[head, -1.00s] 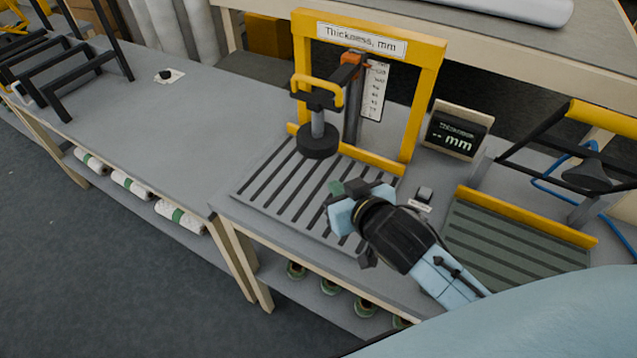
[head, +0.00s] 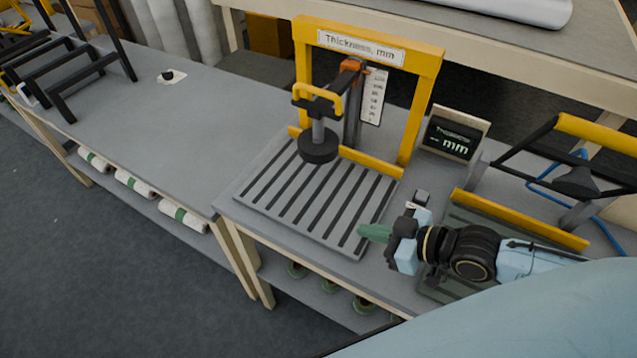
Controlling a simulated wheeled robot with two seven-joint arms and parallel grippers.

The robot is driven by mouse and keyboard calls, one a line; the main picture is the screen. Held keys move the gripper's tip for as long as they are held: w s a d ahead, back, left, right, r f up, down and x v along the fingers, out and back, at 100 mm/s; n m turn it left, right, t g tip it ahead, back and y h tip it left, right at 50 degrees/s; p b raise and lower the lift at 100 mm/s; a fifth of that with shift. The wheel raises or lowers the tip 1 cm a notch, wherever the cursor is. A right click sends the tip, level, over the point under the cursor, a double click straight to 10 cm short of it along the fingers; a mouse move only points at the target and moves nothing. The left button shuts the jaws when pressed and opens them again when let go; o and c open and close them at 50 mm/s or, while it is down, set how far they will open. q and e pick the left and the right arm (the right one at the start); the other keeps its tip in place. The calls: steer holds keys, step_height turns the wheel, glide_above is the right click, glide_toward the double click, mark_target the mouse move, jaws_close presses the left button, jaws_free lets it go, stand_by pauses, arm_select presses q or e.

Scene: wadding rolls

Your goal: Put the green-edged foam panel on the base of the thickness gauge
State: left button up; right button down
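The thickness gauge has a yellow frame (head: 424,95) and a grey slotted base (head: 290,215). Its dark round foot (head: 318,147) hangs on a post over the back of the base; I see nothing lying on the base. My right gripper (head: 388,236) is just right of the base's front right corner. A small green piece (head: 373,233) sticks out from its tip towards the base. I cannot tell whether this is the green-edged foam panel or part of the gripper, nor how far the fingers are open. No whole panel shows. My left gripper is out of view.
A display (head: 453,136) stands right of the gauge, with a small grey block (head: 421,197) in front. A second slotted plate with a yellow bar (head: 520,219) lies under my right arm. The left table (head: 200,125) is mostly clear. Rolls (head: 183,215) lie on the shelf below.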

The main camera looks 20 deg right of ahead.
steer(key=shift+s+d+r, duration=0.1)
steer(key=shift+s+d, duration=0.05)
steer(key=shift+d, duration=0.15)
stand_by(0.5)
